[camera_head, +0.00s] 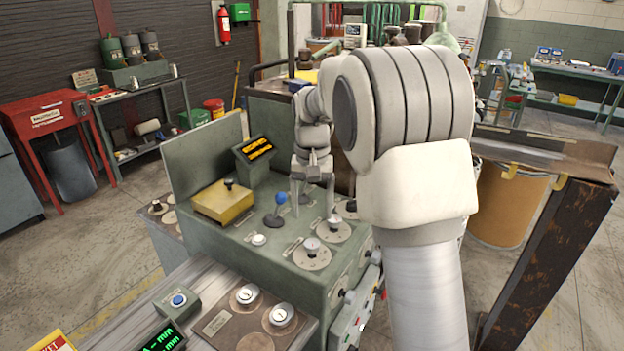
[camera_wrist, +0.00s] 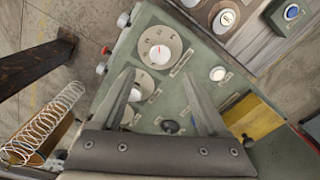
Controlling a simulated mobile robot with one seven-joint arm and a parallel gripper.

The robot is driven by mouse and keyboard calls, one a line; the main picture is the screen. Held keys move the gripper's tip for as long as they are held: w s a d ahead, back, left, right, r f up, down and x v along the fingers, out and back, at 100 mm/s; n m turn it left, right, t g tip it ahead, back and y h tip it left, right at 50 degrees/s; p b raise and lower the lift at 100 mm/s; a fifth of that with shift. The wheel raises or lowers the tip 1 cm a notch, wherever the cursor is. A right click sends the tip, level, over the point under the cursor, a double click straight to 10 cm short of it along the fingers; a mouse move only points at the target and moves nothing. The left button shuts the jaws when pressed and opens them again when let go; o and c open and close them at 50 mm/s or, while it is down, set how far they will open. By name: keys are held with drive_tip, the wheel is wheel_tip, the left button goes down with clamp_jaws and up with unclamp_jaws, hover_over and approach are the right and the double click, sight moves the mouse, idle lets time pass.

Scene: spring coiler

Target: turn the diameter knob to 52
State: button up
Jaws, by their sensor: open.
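Several round knobs on pale dials sit on the green console (camera_head: 200,249); I cannot read which is the diameter knob. The nearer dial knob (camera_head: 311,246) also shows in the wrist view (camera_wrist: 160,55). The farther dial knob (camera_head: 334,222) shows close to one finger in the wrist view (camera_wrist: 136,92). Two silver knobs, one left (camera_head: 247,294) and one right (camera_head: 280,315), sit on a brown plate in front. My gripper (camera_head: 313,207) points down over the console, open and empty; its spread fingers (camera_wrist: 158,77) show in the wrist view. Contact with a knob cannot be told.
A blue-topped lever (camera_head: 280,198) stands just left of my gripper. A yellow block (camera_head: 223,201) and a display with orange digits (camera_head: 257,150) lie farther left. A green mm display (camera_head: 163,340) is in front. A wire coil (camera_wrist: 45,125) shows in the wrist view.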

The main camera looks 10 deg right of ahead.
wheel_tip(320, 180, up, 8)
idle(0.5)
drive_tip(key=s+r+n+t, duration=0.1)
drive_tip(key=s+r+t, duration=0.35)
drive_tip(key=s, duration=0.95)
drive_tip(key=s+f+n+t, duration=0.1)
drive_tip(key=s+f+n, duration=0.1)
drive_tip(key=s, duration=1.2)
drive_tip(key=shift+s+f, duration=0.4)
drive_tip(key=shift+f, duration=0.3)
drive_tip(key=shift+d, duration=0.1)
